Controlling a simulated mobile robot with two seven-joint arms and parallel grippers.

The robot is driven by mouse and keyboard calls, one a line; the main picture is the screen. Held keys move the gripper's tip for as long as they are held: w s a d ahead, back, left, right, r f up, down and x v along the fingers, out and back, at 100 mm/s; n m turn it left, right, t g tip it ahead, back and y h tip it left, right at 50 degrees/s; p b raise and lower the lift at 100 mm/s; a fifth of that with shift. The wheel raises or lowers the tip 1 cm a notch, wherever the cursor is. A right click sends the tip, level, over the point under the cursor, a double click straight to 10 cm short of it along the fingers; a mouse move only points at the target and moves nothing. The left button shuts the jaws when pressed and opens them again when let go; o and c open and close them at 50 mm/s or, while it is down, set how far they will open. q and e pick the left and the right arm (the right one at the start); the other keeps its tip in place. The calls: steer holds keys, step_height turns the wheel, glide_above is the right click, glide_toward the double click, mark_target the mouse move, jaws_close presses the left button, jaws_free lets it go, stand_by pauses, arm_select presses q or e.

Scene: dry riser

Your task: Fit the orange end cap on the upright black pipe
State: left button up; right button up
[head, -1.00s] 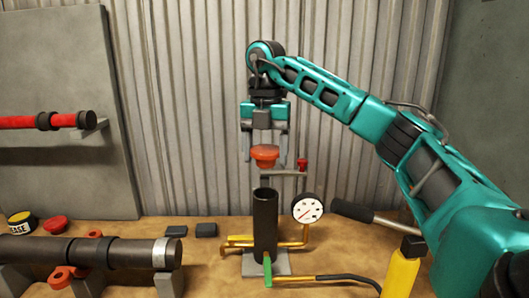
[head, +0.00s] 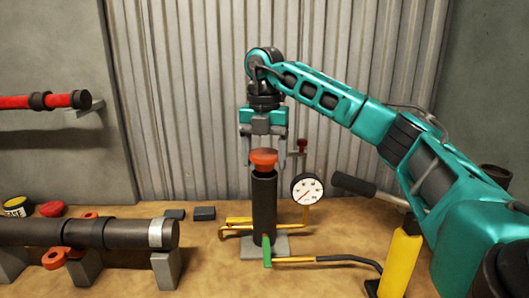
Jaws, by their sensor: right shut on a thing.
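The black pipe (head: 264,208) stands upright on a grey base plate (head: 281,246) in the middle of the head view. The orange end cap (head: 263,157) is directly over the pipe's top, roughly in line with it. The cap hides the pipe's mouth, and I cannot tell whether it touches the rim or sits on it. My right gripper (head: 263,158) points down from above, shut on the cap with a finger on each side. My left gripper is not in view.
A pressure gauge (head: 307,188) and a yellow pipe (head: 236,223) stand close to the upright pipe. A green-handled valve (head: 267,251) is at its foot. A dark horizontal pipe (head: 45,232) lies on supports at left. A yellow pump (head: 401,262) stands at right.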

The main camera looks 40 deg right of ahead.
mark_target(265, 169)
steer(key=shift+r, duration=0.1)
stand_by(0.4)
steer(key=shift+p, duration=0.35)
stand_by(0.6)
steer(key=shift+p, duration=0.35)
steer(key=shift+p, duration=0.35)
stand_by(0.4)
steer(key=shift+f, duration=0.55)
steer(key=shift+f+b, duration=0.8)
steer(key=shift+f, duration=0.55)
steer(key=o, duration=1.3)
steer(key=shift+r, duration=0.1)
